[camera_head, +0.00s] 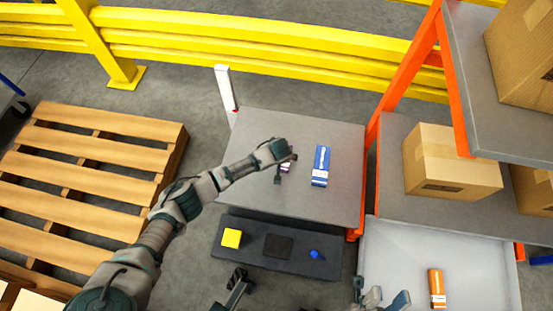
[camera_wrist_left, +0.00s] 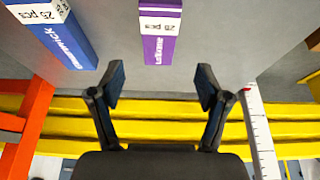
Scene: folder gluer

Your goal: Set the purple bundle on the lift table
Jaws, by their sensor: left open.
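The purple bundle (camera_wrist_left: 161,40) has a white band and rests on the grey table top (camera_head: 255,130), which looks like the lift table. In the head view it is mostly hidden by my left gripper (camera_head: 286,166), with a bit of purple (camera_head: 286,167) showing. In the left wrist view my left gripper (camera_wrist_left: 160,84) is open and empty, and the bundle stands just beyond its fingertips, apart from them. My right gripper (camera_head: 380,293) is at the bottom edge of the head view, partly cut off. Its fingers look spread, with nothing seen between them.
A blue bundle (camera_head: 320,166) stands right of the purple one. An orange bundle (camera_head: 437,288) lies in a pale tray (camera_head: 400,250). An orange-framed rack with boxes (camera_head: 450,165) is at right; a wooden pallet (camera_head: 80,150) is at left.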

